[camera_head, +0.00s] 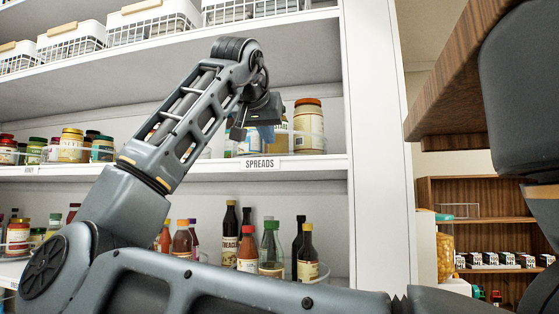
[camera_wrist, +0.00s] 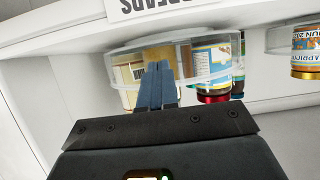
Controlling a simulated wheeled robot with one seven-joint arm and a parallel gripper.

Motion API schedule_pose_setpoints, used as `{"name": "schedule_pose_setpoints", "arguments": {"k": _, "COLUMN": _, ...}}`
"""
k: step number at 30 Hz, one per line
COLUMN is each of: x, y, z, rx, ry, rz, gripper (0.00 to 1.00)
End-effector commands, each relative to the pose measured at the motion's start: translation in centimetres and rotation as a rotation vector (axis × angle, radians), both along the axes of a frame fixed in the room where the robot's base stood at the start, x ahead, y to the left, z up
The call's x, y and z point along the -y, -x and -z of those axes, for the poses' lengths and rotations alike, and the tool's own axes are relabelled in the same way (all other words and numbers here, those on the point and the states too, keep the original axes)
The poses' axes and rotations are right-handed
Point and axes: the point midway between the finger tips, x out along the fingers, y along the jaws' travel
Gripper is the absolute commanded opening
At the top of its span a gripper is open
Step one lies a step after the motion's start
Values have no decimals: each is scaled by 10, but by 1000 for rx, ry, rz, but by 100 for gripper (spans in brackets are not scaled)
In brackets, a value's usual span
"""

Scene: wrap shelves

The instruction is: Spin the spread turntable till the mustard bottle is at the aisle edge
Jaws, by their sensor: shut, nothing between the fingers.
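The spread turntable (camera_wrist: 122,48) is a clear round tray under the SPREADS label in the wrist view, which is upside down. It holds a blue-and-white labelled jar with a red lid (camera_wrist: 212,72) and a cream-yellow item (camera_wrist: 130,72) partly behind my fingers. I cannot tell whether that item is the mustard bottle, and no mustard bottle is clearly recognisable. My gripper (camera_wrist: 157,80) is shut and empty, its blue fingertips at the turntable's rim; contact is unclear. In the head view my gripper (camera_head: 266,133) is above the SPREADS label, and my arm hides much of the turntable.
A tall orange-lidded jar (camera_head: 308,128) stands right of my gripper, near the white shelf upright (camera_head: 374,150). Sauce bottles (camera_head: 271,245) fill the shelf below. Wire baskets (camera_head: 150,22) stand above. Jars (camera_head: 70,146) stand on the left.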

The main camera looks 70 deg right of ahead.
Motion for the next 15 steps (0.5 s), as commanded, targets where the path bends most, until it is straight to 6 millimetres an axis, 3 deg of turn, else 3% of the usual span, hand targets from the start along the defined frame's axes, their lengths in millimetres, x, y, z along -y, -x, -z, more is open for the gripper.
{"name": "schedule_pose_setpoints", "arguments": {"k": 15, "x": 9, "y": -1, "z": 0, "rx": 1, "ry": 0, "rz": 1, "gripper": 0}}
